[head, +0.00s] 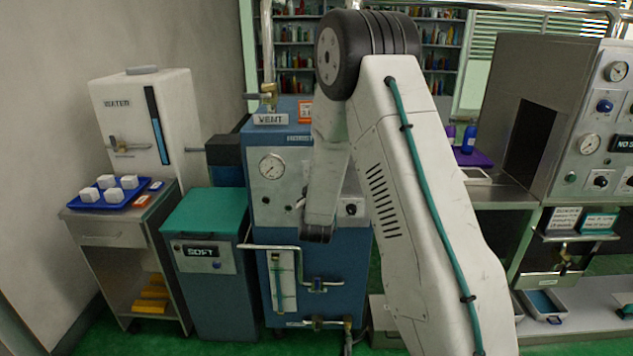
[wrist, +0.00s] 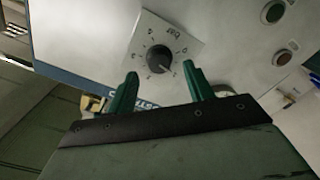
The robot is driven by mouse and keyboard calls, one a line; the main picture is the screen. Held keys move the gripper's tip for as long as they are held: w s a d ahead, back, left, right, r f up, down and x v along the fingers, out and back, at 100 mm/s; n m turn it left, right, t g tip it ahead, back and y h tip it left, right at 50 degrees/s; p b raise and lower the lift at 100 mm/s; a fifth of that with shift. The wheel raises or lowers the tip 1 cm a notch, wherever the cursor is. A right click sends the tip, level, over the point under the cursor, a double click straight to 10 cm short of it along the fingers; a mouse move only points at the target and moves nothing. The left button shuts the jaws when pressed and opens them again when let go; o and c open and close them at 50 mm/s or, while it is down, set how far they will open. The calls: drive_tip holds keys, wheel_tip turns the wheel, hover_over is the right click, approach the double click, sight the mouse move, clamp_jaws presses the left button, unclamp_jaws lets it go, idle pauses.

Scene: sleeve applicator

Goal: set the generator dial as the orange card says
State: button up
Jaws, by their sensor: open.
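The generator (head: 261,222) is a blue cabinet with a pale front panel, partly hidden behind my arm in the head view. The orange card (head: 305,110) stands on its top; its writing is too small and partly covered. In the wrist view the dial (wrist: 160,58) is a round black knob on a white square plate with digits and "bar" around it. Its pointer setting is too small to read surely. My gripper (wrist: 160,83) is open, its two green fingers apart just below the dial in the picture, with nothing between the tips. The fingers are not clear in the head view.
A round gauge (head: 272,167) is on the same panel. A pipe handle (head: 290,250) sticks out below. A teal-lidded SOFT bin (head: 208,235) stands left, near a blue tray (head: 90,205) of white blocks. In the wrist view round buttons (wrist: 273,12) lie right of the dial.

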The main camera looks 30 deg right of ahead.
drive_tip(key=shift+x, duration=1.7)
drive_tip(key=c, duration=1)
drive_tip(key=shift+a, duration=0.1)
drive_tip(key=shift+m, duration=0.4)
drive_tip(key=shift+s+f+m, duration=0.1)
drive_tip(key=shift+m, duration=14)
